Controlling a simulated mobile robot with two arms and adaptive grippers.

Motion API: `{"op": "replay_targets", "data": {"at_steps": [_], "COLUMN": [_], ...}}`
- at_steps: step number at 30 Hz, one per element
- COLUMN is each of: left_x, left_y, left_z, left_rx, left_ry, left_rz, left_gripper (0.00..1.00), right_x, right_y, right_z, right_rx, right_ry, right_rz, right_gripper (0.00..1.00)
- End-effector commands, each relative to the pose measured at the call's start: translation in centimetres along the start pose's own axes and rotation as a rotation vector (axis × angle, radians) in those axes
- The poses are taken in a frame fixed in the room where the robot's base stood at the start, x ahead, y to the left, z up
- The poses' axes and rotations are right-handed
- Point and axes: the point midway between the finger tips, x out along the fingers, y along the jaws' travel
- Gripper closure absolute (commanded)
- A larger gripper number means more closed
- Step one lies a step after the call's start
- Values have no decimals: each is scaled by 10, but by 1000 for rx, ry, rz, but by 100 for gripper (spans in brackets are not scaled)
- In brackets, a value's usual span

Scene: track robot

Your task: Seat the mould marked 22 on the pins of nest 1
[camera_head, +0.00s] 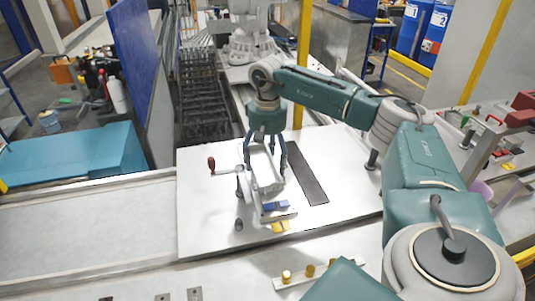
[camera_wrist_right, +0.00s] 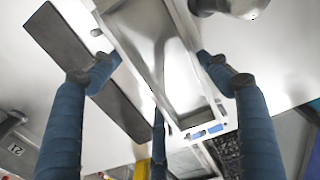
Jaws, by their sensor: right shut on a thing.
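My right gripper (camera_head: 266,168) is over the white table, its fingers pointing down around a long grey metal trough-like mould (camera_head: 267,187). I cannot read a number on the held mould. Whether its underside touches anything below is hidden. A blue block (camera_head: 276,206) and a yellow block (camera_head: 280,226) show by its near end. I cannot tell which place is nest 1, and no seating pins show clearly. My left gripper is not in view.
A red-knobbed crank (camera_head: 211,163) stands left of the mould. A dark flat strip (camera_head: 307,178) lies to its right. A small dark post (camera_head: 239,225) stands at the front. A pale bar with brass knobs (camera_head: 310,271) lies nearer. The table's left part (camera_head: 205,225) is clear.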

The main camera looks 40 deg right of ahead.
Motion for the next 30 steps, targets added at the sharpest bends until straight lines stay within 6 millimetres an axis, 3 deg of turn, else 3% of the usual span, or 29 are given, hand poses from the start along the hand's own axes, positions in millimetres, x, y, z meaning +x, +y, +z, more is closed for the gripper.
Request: {"op": "replay_targets", "data": {"at_steps": [14,15,17,18,30], "left_x": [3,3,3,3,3], "left_y": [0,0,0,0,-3], "left_z": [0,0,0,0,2], "left_rx": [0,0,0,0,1], "left_ry": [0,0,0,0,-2], "left_rz": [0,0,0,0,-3], "left_gripper": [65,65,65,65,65], "right_x": [3,3,3,3,-2], "right_y": [-1,-1,-1,0,0], "right_z": [-1,-1,-1,-1,0], "right_rx": [0,0,0,0,0], "right_ry": [3,3,3,3,0], "right_rz": [-3,-3,-3,-2,0], "right_gripper": [79,18,6,2,2]}}
